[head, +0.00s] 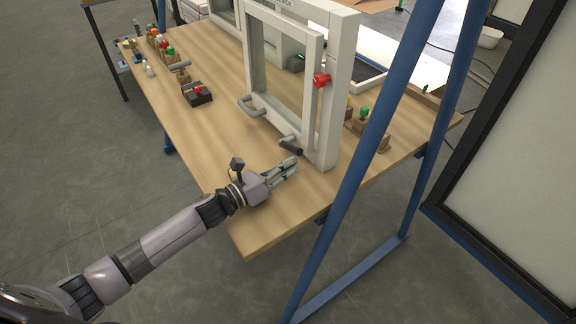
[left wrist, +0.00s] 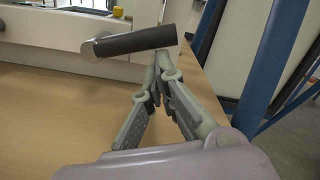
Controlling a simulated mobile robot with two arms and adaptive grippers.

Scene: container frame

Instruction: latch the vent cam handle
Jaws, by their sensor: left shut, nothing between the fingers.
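The vent cam handle (head: 291,147) has a grey hub and a dark cylindrical grip, and sits low on the front of the pale window frame (head: 328,130). In the left wrist view the handle (left wrist: 135,42) lies nearly level, its grip pointing right from the hub. My left gripper (head: 292,165) is shut and empty, low over the table in front of the handle. In the left wrist view its fingertips (left wrist: 162,62) are together just below the right end of the grip; I cannot tell whether they touch it. My right gripper is in neither view.
A grey bent handle (head: 252,106) and a red knob (head: 321,80) are also on the frame. Small blocks with coloured knobs stand at the back left. The front left tabletop is clear.

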